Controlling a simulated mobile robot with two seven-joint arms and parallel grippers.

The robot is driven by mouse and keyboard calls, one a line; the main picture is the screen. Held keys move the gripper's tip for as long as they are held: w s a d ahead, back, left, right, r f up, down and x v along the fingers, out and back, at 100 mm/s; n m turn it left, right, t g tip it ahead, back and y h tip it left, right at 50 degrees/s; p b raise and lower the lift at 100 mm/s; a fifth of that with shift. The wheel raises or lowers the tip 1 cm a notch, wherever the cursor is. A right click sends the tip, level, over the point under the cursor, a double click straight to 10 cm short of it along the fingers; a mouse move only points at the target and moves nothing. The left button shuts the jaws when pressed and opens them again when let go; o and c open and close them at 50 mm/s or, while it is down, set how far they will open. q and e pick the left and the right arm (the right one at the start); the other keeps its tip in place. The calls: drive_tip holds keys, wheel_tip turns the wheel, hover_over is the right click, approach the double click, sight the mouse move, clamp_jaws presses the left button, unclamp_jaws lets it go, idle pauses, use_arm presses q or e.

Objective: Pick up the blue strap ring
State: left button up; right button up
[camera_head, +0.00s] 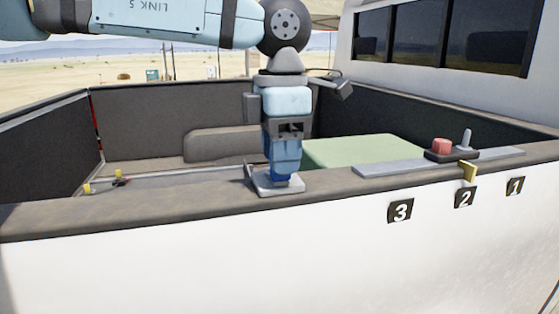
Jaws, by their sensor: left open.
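My left gripper (284,168) points straight down over the near wall of the truck bed. Its jaws are open. A small dark blue thing (282,180), perhaps the blue strap ring, shows right at the fingertips, above a light grey plate (290,187) on the wall's top. The gripper covers most of it, so its ring shape is not clear. I cannot tell whether the fingers touch it. My right gripper is not in view.
A grey strip (375,167) along the wall's top carries a red cylinder (441,146) and a grey upright piece (466,139). A yellow clip (469,171) hangs above label 2. A green block (365,150) lies in the bed.

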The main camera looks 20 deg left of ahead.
use_arm(q)
clamp_jaws()
drive_tip(key=shift+r, duration=0.15)
